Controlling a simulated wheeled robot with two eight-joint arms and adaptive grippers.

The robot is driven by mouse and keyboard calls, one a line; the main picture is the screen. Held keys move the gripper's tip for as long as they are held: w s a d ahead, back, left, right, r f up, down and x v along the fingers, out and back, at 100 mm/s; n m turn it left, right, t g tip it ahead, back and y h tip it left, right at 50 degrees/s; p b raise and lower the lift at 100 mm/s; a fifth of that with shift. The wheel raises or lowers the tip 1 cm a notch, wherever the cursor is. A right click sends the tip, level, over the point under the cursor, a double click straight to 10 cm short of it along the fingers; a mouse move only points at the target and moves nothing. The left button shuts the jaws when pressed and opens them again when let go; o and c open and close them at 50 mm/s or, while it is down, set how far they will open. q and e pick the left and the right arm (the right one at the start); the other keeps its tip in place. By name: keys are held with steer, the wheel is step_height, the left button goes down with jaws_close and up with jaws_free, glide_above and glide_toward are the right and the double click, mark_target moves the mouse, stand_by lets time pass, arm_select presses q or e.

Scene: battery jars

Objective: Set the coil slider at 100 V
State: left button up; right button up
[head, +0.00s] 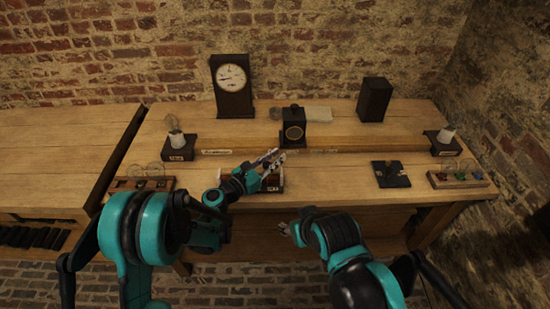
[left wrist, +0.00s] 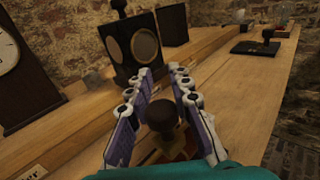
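A dark round knob (left wrist: 163,113) on a small brown base stands between the fingers of my left gripper (left wrist: 163,80) in the left wrist view. I take it for the coil slider. The fingers are apart on both sides of the knob, and I cannot tell whether they touch it. In the head view my left gripper (head: 275,157) is over the dark base (head: 274,185) near the table's front edge and hides most of it. No 100 V mark is readable. My right gripper (head: 288,229) is below the table's front edge, its fingers too small to judge.
A black box with round windows (head: 293,133) stands just behind my left gripper on the long wooden rail (head: 365,138). A black knobbed plate (head: 390,175) lies right, beside a coloured-terminal board (head: 457,181).

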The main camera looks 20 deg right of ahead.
arm_select(q)
jaws_close()
steer(key=w+a, duration=0.1)
steer(key=a, duration=0.2)
steer(key=w+a, duration=0.1)
steer(key=a, duration=0.5)
steer(key=shift+w+a, duration=0.4)
steer(key=o, duration=0.8)
jaws_free()
